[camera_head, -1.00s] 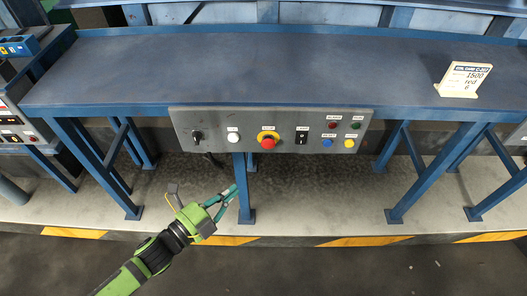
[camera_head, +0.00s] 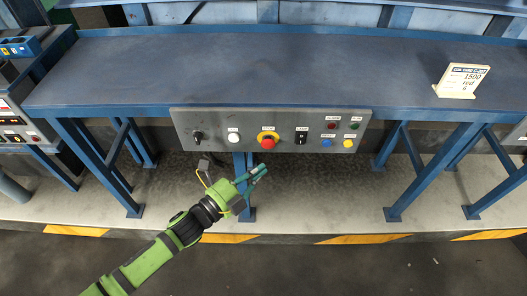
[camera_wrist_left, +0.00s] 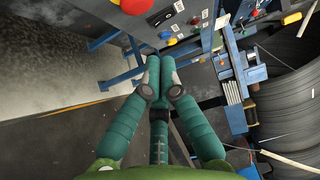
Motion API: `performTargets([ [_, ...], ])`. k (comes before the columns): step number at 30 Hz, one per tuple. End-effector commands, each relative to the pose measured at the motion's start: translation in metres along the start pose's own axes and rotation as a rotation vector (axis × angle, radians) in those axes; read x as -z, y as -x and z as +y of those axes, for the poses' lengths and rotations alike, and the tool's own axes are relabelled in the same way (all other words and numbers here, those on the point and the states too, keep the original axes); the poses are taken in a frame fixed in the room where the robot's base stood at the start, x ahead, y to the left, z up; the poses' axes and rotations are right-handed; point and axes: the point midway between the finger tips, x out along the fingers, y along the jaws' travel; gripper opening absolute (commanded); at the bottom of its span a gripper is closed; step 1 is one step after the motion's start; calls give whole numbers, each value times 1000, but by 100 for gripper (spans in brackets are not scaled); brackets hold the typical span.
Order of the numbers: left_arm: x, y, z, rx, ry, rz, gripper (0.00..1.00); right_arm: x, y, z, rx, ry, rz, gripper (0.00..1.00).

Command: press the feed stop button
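The grey control panel (camera_head: 222,140) is on the front of the blue bench. It carries a white button (camera_head: 233,138), a large red mushroom button (camera_head: 267,143) on a yellow ring, a small dark red button (camera_head: 332,125), a green one (camera_head: 354,126), a blue one (camera_head: 326,143) and a yellow one (camera_head: 348,144). The labels are too small to read, so I cannot tell which is feed stop. My left gripper (camera_head: 262,172) has its teal fingers drawn together and empty, below the mushroom button and apart from it. The left wrist view shows the fingertips (camera_wrist_left: 159,82) close together. My right gripper is out of view.
Black switches (camera_head: 197,137) and (camera_head: 301,137) flank the mushroom button. Blue bench legs (camera_head: 435,170) stand below. A sign (camera_head: 462,80) stands on the otherwise clear bench top (camera_head: 250,70). Another console (camera_head: 15,125) is at the left.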

Motion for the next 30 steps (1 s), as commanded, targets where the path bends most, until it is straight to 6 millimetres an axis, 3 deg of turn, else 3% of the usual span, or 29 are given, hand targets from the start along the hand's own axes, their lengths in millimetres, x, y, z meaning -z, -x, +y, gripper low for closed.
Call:
performTargets([
  [3,0,-27,-3,3,1,0,0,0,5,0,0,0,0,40],
  [9,-21,-44,-1,0,0,0,0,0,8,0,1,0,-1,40],
  [24,-28,-51,0,0,0,0,0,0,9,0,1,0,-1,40],
  [30,-40,-63,3,1,-3,0,0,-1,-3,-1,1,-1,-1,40],
])
